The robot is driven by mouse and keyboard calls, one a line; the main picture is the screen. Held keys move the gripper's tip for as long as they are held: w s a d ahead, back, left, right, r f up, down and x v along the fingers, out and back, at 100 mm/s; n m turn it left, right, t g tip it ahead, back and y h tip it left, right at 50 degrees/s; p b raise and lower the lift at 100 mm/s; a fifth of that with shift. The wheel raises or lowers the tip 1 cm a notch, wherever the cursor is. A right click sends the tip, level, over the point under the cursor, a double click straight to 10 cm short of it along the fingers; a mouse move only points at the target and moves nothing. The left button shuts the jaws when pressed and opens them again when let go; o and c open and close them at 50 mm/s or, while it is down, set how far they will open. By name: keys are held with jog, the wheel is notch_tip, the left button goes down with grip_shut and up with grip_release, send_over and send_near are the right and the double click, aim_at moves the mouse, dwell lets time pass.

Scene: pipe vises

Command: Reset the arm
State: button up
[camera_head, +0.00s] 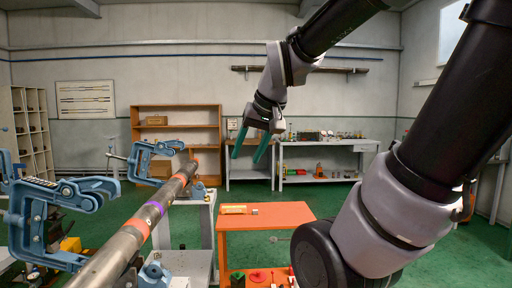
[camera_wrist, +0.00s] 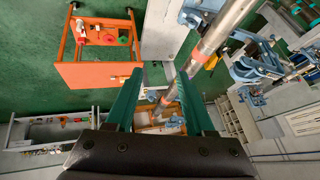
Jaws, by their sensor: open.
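My gripper (camera_head: 250,146) is raised in the middle of the head view, pointing down, with its two green fingers spread and nothing between them. In the wrist view my gripper (camera_wrist: 160,98) also shows open and empty. A long metal pipe (camera_head: 116,246) with red and purple bands lies in the blue pipe vises to the left. The nearer vise (camera_head: 40,220) and the farther vise (camera_head: 145,163) both stand with their upper arms swung to the side. The pipe (camera_wrist: 225,28) also shows in the wrist view, apart from my fingers.
An orange table (camera_head: 262,218) with small items stands below my gripper. An orange shelf (camera_head: 178,112) and a grey workbench (camera_head: 325,146) with tools stand along the back wall. Pale shelves (camera_head: 33,125) stand at the far left. Green floor is clear between the table and workbench.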

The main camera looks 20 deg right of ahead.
jog(key=shift+m+t, duration=0.3)
jog(key=shift+m, duration=0.5)
jog(key=s, duration=0.1)
jog(key=s+r, duration=0.1)
jog(key=s, duration=0.2)
jog(key=shift+d+r, duration=0.25)
jog(key=shift+r, duration=0.1)
jog(key=shift+w, duration=0.1)
